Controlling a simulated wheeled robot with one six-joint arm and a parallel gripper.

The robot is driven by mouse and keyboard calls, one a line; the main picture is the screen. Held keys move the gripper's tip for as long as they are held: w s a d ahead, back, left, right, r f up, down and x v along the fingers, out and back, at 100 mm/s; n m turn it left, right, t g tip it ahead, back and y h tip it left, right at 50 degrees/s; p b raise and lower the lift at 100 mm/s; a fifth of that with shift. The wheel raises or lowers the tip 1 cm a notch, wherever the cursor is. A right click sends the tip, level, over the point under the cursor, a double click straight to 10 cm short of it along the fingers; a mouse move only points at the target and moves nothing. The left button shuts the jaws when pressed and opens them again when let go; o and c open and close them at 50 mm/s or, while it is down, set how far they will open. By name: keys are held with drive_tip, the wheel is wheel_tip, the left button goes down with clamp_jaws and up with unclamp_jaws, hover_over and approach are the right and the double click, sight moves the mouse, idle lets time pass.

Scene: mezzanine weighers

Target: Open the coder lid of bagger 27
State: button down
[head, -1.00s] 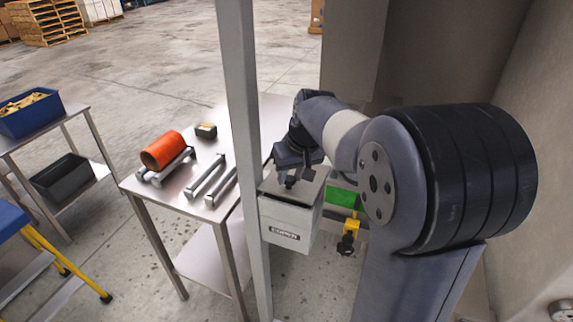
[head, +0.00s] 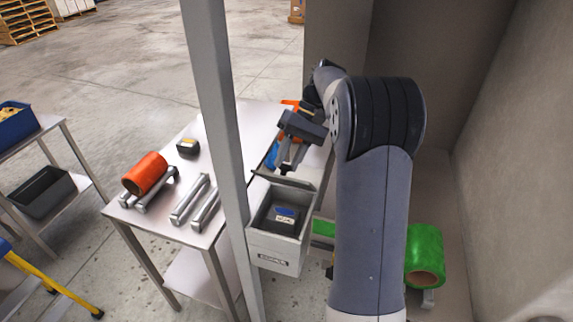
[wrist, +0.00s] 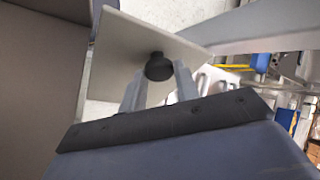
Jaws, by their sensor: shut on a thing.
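The coder (head: 279,257) is a light grey box with a label on its front, beside the grey post. Its lid (head: 287,180) stands raised at the back edge, and a dark interior with a blue and white item (head: 285,215) shows inside. My gripper (head: 287,168) is above the back of the box at the lid. In the wrist view the gripper (wrist: 158,85) is shut on the round black knob (wrist: 158,66) of the lid, whose pale plate (wrist: 140,45) lies beyond the fingers. The bagger's number is not legible.
A steel table (head: 173,221) to the left holds an orange roll (head: 145,172), metal bars and a small dark device (head: 188,147). The grey post (head: 217,130) stands close left of the coder. A green roll (head: 424,255) is at right near the wall.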

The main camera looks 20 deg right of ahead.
drive_tip(key=shift+w+d+r, duration=0.15)
drive_tip(key=shift+w+d, duration=0.05)
drive_tip(key=shift+w, duration=0.1)
drive_tip(key=c, duration=1.1)
unclamp_jaws()
drive_tip(key=shift+o, duration=0.2)
